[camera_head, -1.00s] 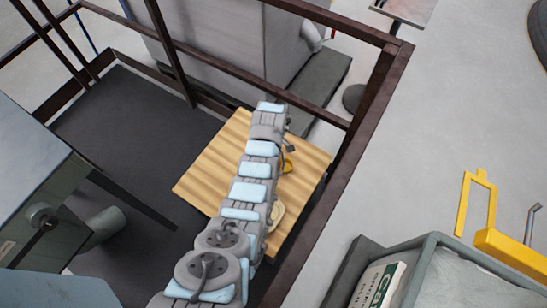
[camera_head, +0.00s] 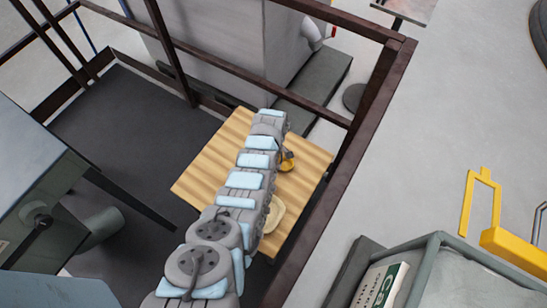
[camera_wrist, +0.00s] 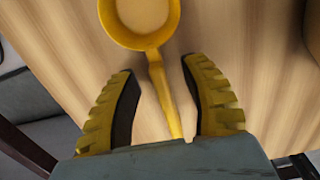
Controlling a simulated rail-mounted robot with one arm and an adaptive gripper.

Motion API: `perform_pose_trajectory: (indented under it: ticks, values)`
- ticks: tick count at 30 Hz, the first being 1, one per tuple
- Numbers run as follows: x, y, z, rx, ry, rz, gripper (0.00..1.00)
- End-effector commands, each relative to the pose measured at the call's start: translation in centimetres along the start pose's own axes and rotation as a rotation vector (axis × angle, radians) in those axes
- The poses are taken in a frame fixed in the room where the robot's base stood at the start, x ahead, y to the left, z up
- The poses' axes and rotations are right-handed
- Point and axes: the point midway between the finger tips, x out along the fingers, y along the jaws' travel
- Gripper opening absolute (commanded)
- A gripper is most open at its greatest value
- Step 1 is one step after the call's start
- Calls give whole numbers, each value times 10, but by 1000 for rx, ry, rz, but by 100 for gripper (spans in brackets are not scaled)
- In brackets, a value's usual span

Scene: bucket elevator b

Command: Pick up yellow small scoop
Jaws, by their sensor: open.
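The yellow small scoop (camera_wrist: 157,62) lies on the wooden table (camera_wrist: 60,40) in the wrist view. Its round bowl is at the top and its handle runs down between my fingers. In the head view only a small part of the scoop (camera_head: 287,166) shows beside my arm. My gripper (camera_wrist: 163,85) is open, with one ribbed yellow finger on each side of the handle and gaps to both. The near end of the handle reaches the edge of my gripper's body. How high the fingers are above the table is hard to tell.
A pale round object (camera_head: 273,220) lies on the table right of my arm. A brown metal railing (camera_head: 335,170) runs along the table's right side. A grey cabinet (camera_head: 215,50) stands behind. A brown object (camera_wrist: 313,30) shows at the wrist view's right edge.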

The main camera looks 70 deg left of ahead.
Motion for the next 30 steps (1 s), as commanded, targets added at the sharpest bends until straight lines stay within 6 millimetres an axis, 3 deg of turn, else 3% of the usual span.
perform_pose_trajectory:
  ticks: [4, 13, 14, 18, 19, 30]
  values:
    - [11, -1, 1, 1, -1, -1, 46]
    - [12, -1, 1, 0, -1, 0, 46]
    - [12, -1, 1, 0, -1, 0, 43]
    - [12, -1, 1, 1, -1, 0, 3]
    - [12, -1, 1, 1, -1, 0, 0]
    - [12, -1, 1, 1, -1, 0, 0]
